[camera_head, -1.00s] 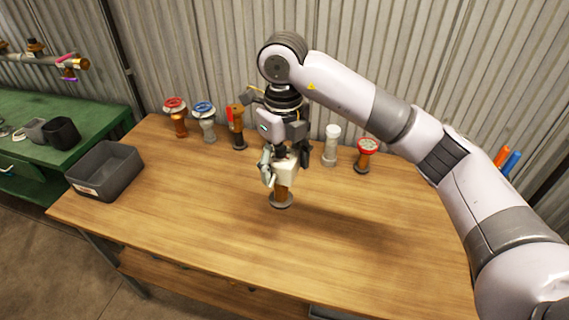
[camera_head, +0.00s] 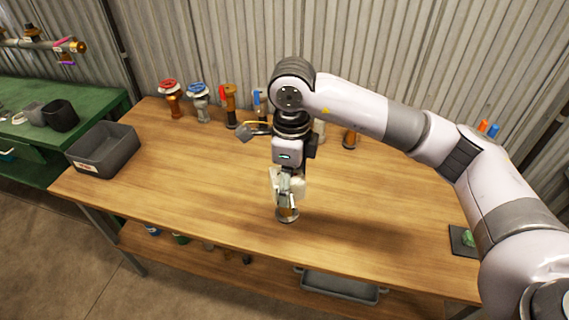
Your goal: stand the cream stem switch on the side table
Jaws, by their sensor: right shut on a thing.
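My right gripper (camera_head: 287,190) points down over the wooden table (camera_head: 200,180) and is shut on the cream stem switch. The cream part of the switch (camera_head: 299,187) shows between and beside the fingers. Its brass body and round grey foot (camera_head: 287,215) show below, about upright. The foot is over the front half of the wooden tabletop; I cannot tell whether it touches. The fingers hide much of the switch. My left gripper is not in view.
Several valves stand along the back of the wooden table, among them a red-topped one (camera_head: 171,95) and a blue-topped one (camera_head: 199,100). A grey bin (camera_head: 105,150) is at the left end. A dark cup (camera_head: 60,115) is on the green table. The wooden table's middle is clear.

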